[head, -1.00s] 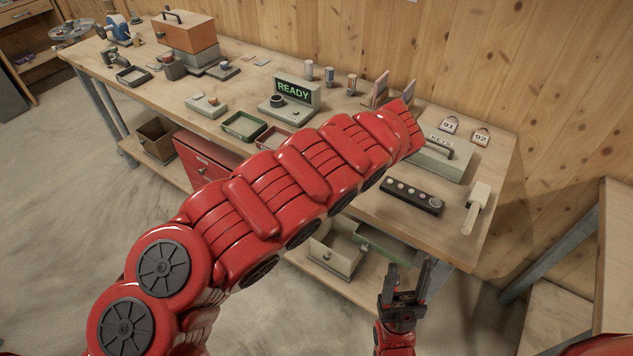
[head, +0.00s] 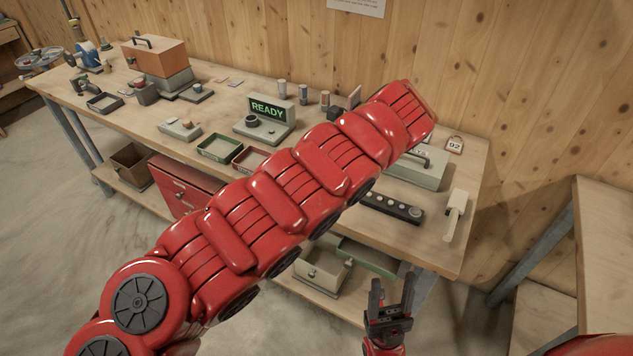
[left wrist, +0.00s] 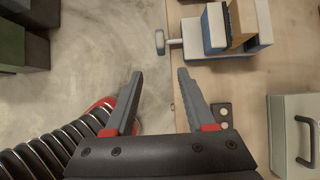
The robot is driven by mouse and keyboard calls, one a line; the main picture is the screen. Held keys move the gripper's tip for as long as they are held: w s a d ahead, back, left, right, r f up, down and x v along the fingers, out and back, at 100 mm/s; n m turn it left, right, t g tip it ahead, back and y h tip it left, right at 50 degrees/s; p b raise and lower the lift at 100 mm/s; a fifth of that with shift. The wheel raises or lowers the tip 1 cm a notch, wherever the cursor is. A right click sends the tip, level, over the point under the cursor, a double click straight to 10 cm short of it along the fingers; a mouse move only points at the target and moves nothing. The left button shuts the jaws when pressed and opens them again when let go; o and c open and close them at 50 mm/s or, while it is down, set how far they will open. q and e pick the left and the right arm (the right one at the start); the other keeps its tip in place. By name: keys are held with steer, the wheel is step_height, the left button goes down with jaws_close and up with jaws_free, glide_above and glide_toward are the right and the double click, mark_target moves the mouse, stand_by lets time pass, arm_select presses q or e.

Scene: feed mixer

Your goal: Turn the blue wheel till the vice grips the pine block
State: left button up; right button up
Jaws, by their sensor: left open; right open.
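In the left wrist view, a blue and white vice (left wrist: 212,32) stands at the bench edge at the top. A pine-coloured block (left wrist: 241,20) sits at its jaws; whether they touch it I cannot tell. A shaft runs left from the vice to a small blue-grey wheel (left wrist: 159,42) that sticks out past the bench edge. My left gripper (left wrist: 160,76) is open and empty, with its fingertips just below the wheel in the picture. In the head view my left arm hides the vice and my left gripper. My right gripper (head: 391,290) is open and empty in front of the bench.
A keys box (left wrist: 293,130) with a dark handle lies right of my left gripper, and a dark button strip (head: 392,207) lies near the bench's front edge. A READY display (head: 266,112) stands farther left.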

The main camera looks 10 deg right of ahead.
arm_select(q)
steer(key=w+a+r+g+h+p, duration=0.4)
steer(key=w+a+h+p, duration=0.15)
steer(key=a, duration=0.35)
steer(key=f+b, duration=0.6)
steer(key=f, duration=0.1)
steer(key=shift+w+d+b, duration=0.25)
steer(key=shift+w+b, duration=0.1)
steer(key=shift+w, duration=0.05)
steer(key=shift+a+f+p, duration=0.1)
steer(key=shift+p, duration=0.6)
step_height(320, 180, down, 9)
steer(key=shift+p, duration=1.1)
steer(key=shift+f, duration=0.75)
steer(key=shift+c, duration=0.2)
jaws_close()
